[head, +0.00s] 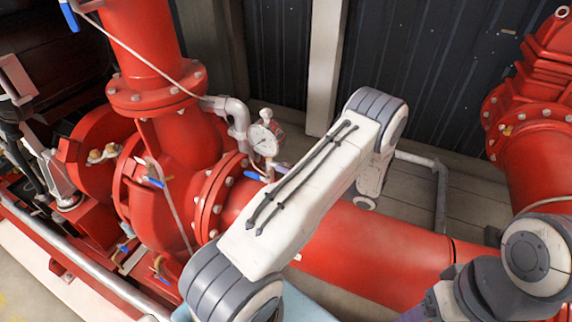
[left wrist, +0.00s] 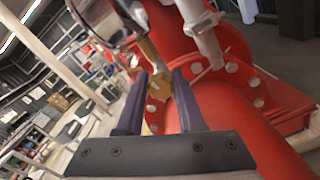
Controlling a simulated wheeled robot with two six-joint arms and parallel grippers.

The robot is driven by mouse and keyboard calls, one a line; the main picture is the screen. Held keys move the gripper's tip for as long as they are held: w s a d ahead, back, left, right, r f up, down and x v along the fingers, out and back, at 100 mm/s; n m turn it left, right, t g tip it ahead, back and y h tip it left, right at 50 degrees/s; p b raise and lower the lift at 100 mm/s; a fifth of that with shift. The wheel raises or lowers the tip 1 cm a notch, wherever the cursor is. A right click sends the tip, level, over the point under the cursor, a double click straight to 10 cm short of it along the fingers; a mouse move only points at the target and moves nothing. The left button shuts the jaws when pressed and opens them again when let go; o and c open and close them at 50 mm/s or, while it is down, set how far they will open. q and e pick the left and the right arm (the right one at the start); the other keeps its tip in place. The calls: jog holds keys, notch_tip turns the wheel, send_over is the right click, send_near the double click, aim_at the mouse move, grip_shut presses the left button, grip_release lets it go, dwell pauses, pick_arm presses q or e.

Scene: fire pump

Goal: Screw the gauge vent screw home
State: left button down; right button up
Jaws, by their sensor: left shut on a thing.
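The pressure gauge (head: 266,138), with a round white dial, stands on a thin pipe beside the red pump flange in the head view. Its shiny rounded case (left wrist: 108,20) fills the top left of the left wrist view. My left gripper (left wrist: 160,76) has its two dark fingers just below the case, by a small brass-coloured piece (left wrist: 155,58). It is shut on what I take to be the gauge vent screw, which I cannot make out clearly. My right gripper is out of view.
A thick red pipe (head: 375,252) runs to the right below my left arm. A grey elbow pipe (head: 236,115) is close beside the gauge, and a blue-handled valve (head: 282,165) lies below it. More red pipework (head: 535,140) stands at the right.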

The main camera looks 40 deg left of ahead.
pick_arm(q)
jog(key=shift+s+f+m, duration=0.15)
jog(key=shift+s+m, duration=0.05)
jog(key=shift+m, duration=0.8)
jog(key=c, duration=0.5)
grip_release()
jog(key=shift+w, duration=0.1)
jog(key=shift+w+d, duration=0.1)
jog(key=shift+d, duration=0.15)
jog(key=b+v, duration=0.3)
jog(key=v, duration=0.7)
